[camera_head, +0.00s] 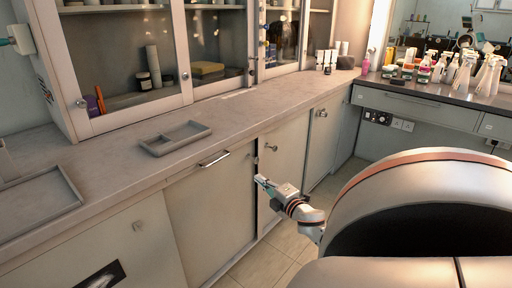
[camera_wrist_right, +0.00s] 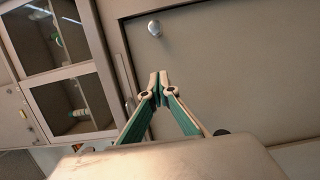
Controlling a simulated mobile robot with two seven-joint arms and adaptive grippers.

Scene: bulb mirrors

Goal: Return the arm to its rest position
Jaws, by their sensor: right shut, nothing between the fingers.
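My right gripper (camera_head: 262,181) is in the middle of the head view, in front of the lower cabinet doors and below the counter top. In the right wrist view its two green-lined fingers (camera_wrist_right: 159,76) meet at the tips, with nothing between them. A cabinet door with a round knob (camera_wrist_right: 154,28) fills the wrist view beyond the fingertips. Whether the fingers touch the door cannot be told.
The counter (camera_head: 110,170) runs along the wall with a small grey tray (camera_head: 152,150) and a larger tray (camera_head: 70,190) on it. A salon chair (camera_head: 420,180) stands at the right. Bottles (camera_head: 460,75) crowd the far dark shelf. Floor (camera_head: 262,262) shows between cabinets and chair.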

